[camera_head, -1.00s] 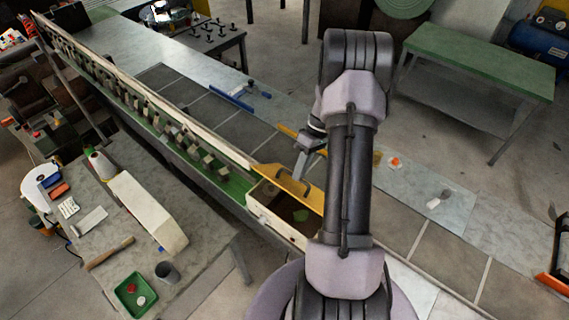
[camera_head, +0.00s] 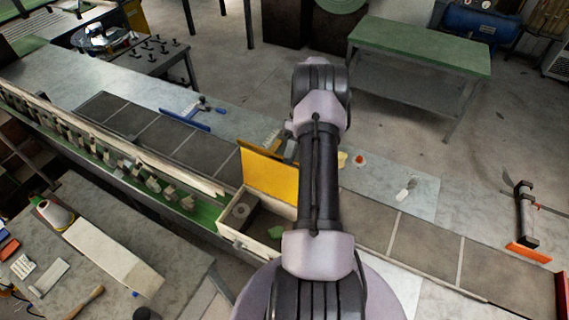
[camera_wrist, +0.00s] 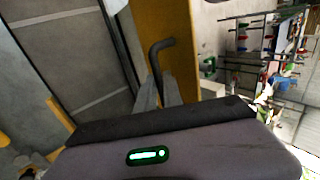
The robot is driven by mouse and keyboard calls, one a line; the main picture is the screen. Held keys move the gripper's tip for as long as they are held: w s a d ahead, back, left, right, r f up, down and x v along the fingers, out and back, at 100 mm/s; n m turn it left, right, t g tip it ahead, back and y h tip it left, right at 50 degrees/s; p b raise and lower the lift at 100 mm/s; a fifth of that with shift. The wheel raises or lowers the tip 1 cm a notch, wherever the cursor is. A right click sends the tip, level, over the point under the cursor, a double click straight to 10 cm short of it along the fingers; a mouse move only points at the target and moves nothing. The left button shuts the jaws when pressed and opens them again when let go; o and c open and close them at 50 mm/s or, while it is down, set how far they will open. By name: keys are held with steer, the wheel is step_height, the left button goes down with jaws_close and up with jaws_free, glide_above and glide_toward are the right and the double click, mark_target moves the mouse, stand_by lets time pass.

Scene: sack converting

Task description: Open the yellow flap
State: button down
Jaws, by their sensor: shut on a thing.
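The yellow flap (camera_head: 266,176) stands raised, close to upright, along the far edge of a cream box (camera_head: 236,236). The box is open on top. A dark grey block with a round hole (camera_head: 240,212) and a green piece (camera_head: 275,232) show inside it. My gripper (camera_wrist: 160,92) is shut on that handle. In the head view the handle and fingertips are hidden behind the flap and my arm.
A green rail with several small blocks (camera_head: 132,180) runs left of the box. A grey table (camera_head: 182,262) with a white bottle-like tool stands at the lower left. A blue tool (camera_head: 184,118) lies on the far bench. A green-topped table (camera_head: 420,48) stands at the back.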

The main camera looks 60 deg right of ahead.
steer(key=shift+d+f, duration=0.45)
steer(key=shift+d, duration=0.2)
steer(key=shift+w, duration=0.1)
steer(key=c, duration=1.5)
jaws_free()
steer(key=shift+d+r, duration=0.15)
steer(key=v, duration=0.7)
steer(key=shift+r, duration=0.15)
